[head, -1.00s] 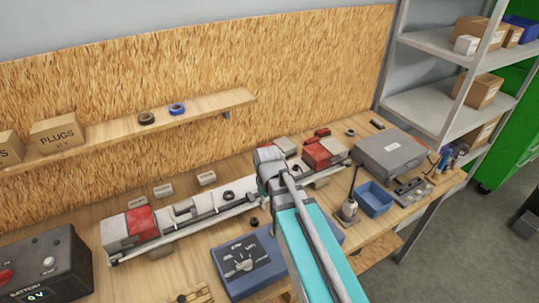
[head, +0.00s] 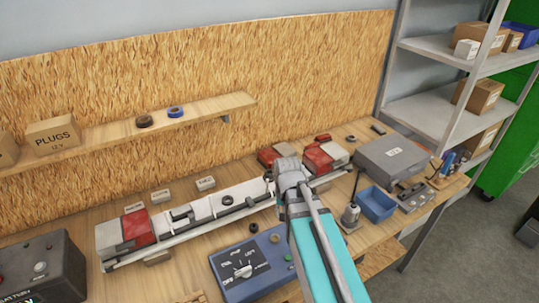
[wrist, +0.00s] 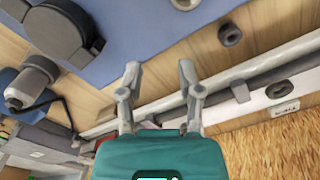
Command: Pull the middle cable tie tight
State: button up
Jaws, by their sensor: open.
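A long pale trailer beam (head: 205,208) with a dark cable lies along the bench, a red-and-white lamp (head: 139,228) at its left end. My gripper is at the beam's right part in the head view; its fingers are hidden there. In the wrist view my gripper (wrist: 160,78) is open and empty, its two fingers apart over the beam (wrist: 255,67). A small grey clip-like piece (wrist: 240,91) sits on the beam to the right of the fingers. I cannot tell for certain which small piece is the middle cable tie.
A blue tester box (head: 250,268) stands in front of the beam. Another red-and-white lamp (head: 322,158), a blue bin (head: 377,204) and a grey case (head: 392,155) are to the right. A battery box (head: 42,268) is at front left.

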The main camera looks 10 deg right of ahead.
jog(key=shift+w+a+r+m+p, duration=0.1)
jog(key=shift+w+r+m+p, duration=0.7)
jog(key=shift+w+m, duration=2.8)
jog(key=shift+w+d+r+m+p, duration=0.1)
jog(key=shift+w+r+m+p, duration=0.65)
jog(key=shift+w+m, duration=2.75)
jog(key=shift+w+a+r+m+p, duration=0.1)
jog(key=shift+w+r+m+p, duration=1.15)
jog(key=shift+w, duration=4.2)
jog(key=shift+f+m+b, duration=0.45)
jog(key=shift+b, duration=0.1)
jog(key=s+f+n+b, duration=0.1)
jog(key=s+n, duration=0.5)
jog(key=s, duration=0.3)
jog(key=s+f+n+b, duration=0.2)
jog(key=s+n, duration=0.4)
jog(key=s, duration=0.3)
jog(key=s+f+n+b, duration=0.2)
jog(key=s+n, duration=0.5)
jog(key=s, duration=0.3)
jog(key=shift+f, duration=0.15)
jog(key=shift+s+n, duration=0.6)
jog(key=shift+n, duration=0.1)
